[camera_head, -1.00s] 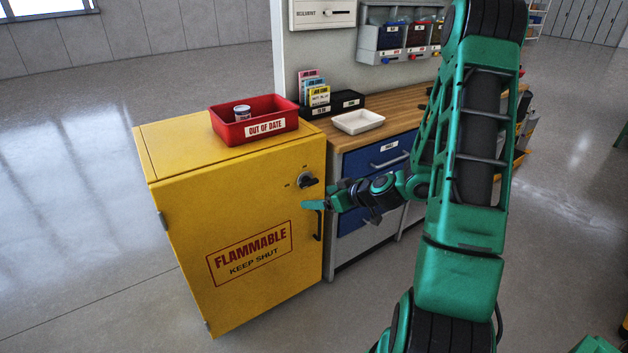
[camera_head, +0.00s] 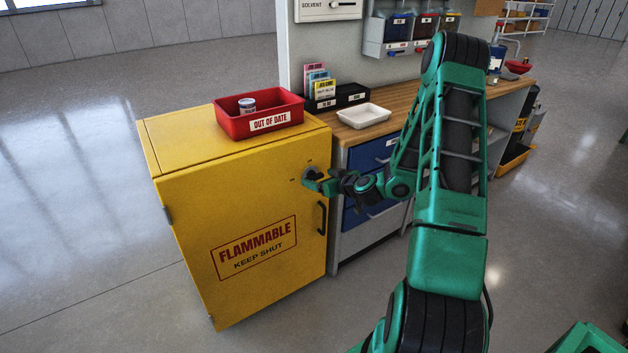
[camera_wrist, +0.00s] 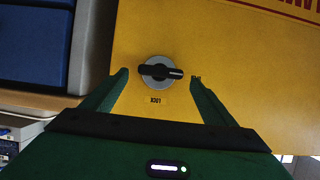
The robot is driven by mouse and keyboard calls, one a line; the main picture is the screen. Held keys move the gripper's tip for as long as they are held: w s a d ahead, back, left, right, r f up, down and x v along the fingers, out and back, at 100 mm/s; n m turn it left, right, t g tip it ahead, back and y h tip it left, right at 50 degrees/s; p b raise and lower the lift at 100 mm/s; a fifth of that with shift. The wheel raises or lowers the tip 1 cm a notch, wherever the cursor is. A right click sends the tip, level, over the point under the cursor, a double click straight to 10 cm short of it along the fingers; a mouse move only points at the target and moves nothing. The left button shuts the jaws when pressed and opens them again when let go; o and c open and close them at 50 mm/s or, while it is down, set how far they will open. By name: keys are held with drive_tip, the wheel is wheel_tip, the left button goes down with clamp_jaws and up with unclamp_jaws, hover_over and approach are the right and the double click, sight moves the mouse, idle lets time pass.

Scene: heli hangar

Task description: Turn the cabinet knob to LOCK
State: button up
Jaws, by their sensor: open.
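The yellow flammable cabinet (camera_head: 200,230) stands at the left in the head view, its door shut. Its knob (camera_wrist: 160,72) shows in the wrist view as a grey disc with a black bar handle. The bar lies nearly level in that picture, its white mark at the right end. A label that seems to read LOCK (camera_wrist: 155,100) is just below the disc; a small dark mark sits to the right. My gripper (camera_wrist: 161,74) is open, with one green finger on each side of the knob. I cannot tell whether they touch it. In the head view my gripper (camera_head: 308,180) largely hides the knob.
A red OUT OF DATE bin (camera_head: 232,130) with a small can (camera_head: 247,106) stands on the cabinet. The black door handle (camera_head: 322,217) is below the knob. A workbench with blue drawers (camera_head: 368,155) and a white tray (camera_head: 363,116) adjoins at the right.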

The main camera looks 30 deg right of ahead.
sight(313, 177)
drive_tip(key=shift+x, duration=1.1)
